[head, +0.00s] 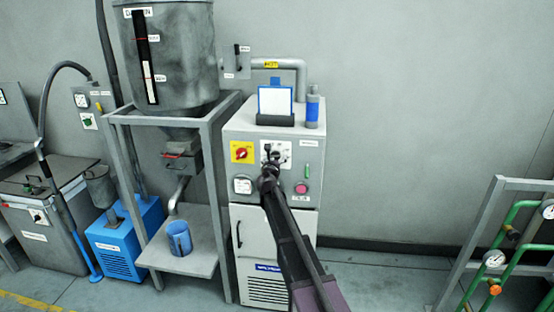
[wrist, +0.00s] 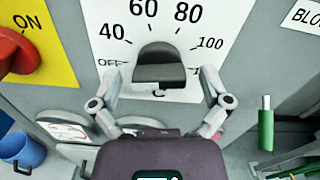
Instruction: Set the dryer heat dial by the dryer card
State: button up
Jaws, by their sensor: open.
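The dryer (head: 232,218) is a grey-white cabinet with a control panel on its upper front. Its heat dial (wrist: 160,66) is a black knob on a white scale (wrist: 112,14) marked OFF, 40, 60, 80 and 100. Which mark the knob points at I cannot tell. The dryer card (head: 275,101), white with a blue edge, stands in a dark holder on top; its text is unreadable. My gripper (wrist: 158,78) is open, its fingers either side of the knob and apart from it. In the head view my gripper (head: 268,172) partly covers the dial.
A red ON switch (wrist: 12,50) on a yellow plate sits left of the dial. A pink-red button (head: 301,188) and green part (head: 307,171) are to the right. A blue bottle (head: 312,108) stands beside the card. A hopper frame (head: 212,170) stands close left.

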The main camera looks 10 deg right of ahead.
jog(key=c, duration=1.1)
jog(key=shift+d, duration=0.25)
jog(key=shift+c, duration=0.2)
jog(key=shift+a, duration=0.15)
